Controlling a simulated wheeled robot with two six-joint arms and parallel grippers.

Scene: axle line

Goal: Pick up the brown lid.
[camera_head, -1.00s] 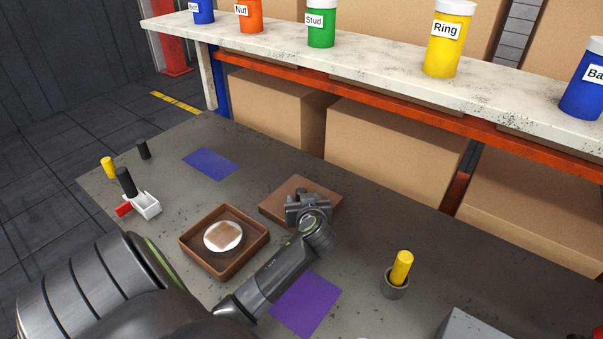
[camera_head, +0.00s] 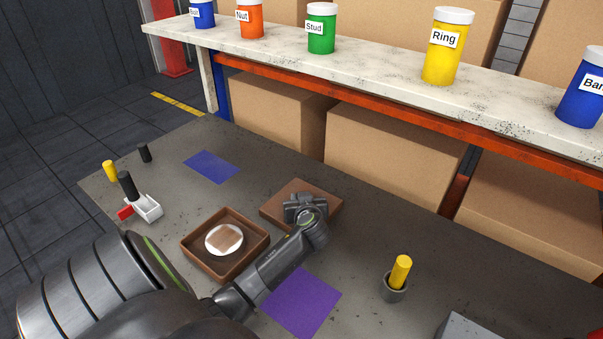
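The brown lid (camera_head: 277,204) is a flat square plate at the middle of the dark table, just behind and right of an open brown box (camera_head: 190,252). My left gripper (camera_head: 304,213) is over the lid's front right part, pointing down. Its own body hides the fingertips, so I cannot tell whether they touch the lid or are open or shut. The box holds a white round piece with a brown square top (camera_head: 224,239). My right gripper is not in view.
A purple mat (camera_head: 303,303) lies in front, and a blue mat (camera_head: 211,166) behind. A yellow peg (camera_head: 401,271) stands in a grey cup (camera_head: 394,291) at right. A white holder (camera_head: 146,210) with a black peg is at left. Labelled jars line the back shelf (camera_head: 360,59).

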